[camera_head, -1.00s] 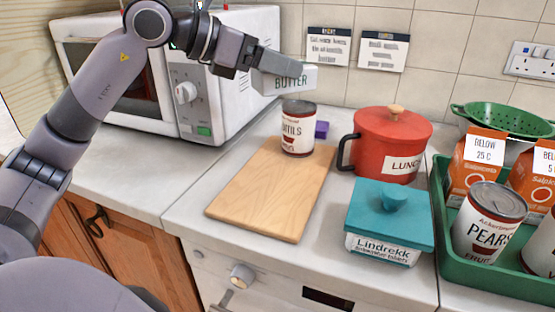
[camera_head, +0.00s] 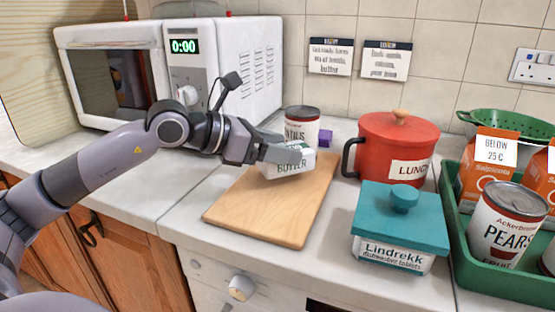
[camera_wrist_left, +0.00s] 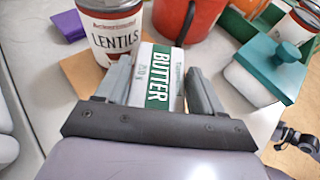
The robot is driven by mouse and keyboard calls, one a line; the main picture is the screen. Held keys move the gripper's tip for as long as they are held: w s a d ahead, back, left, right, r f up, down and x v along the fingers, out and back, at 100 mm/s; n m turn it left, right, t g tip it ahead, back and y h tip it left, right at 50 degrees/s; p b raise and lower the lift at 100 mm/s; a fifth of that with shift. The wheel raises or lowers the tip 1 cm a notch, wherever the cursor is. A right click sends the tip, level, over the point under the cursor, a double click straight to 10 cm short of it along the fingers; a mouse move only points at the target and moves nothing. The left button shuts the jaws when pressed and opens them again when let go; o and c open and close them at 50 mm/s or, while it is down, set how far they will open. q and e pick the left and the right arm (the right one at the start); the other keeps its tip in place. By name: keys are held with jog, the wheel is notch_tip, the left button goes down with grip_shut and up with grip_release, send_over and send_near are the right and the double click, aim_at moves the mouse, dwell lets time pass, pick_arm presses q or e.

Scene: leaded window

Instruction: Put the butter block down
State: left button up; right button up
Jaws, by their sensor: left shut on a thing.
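The butter block (camera_head: 289,163) is a white packet with a dark green label reading BUTTER. My left gripper (camera_head: 285,152) is shut on it, over the far part of the wooden board (camera_head: 275,210). I cannot tell whether the packet touches the board. In the left wrist view the butter block (camera_wrist_left: 157,75) sits between the two fingers of my left gripper (camera_wrist_left: 158,90). A lentils can (camera_head: 301,125) stands upright just behind the packet.
A red lidded pot (camera_head: 392,140) and a teal-lidded box (camera_head: 401,220) stand right of the board. A green tray (camera_head: 500,285) with cans and cartons is at far right. A white microwave (camera_head: 230,70) is at the back left. The board's front part is bare.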

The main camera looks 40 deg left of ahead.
pick_arm(q)
jog(key=shift+f, duration=1)
jog(key=shift+f+b, duration=0.2)
jog(key=shift+b, duration=0.15)
jog(key=o, duration=1.2)
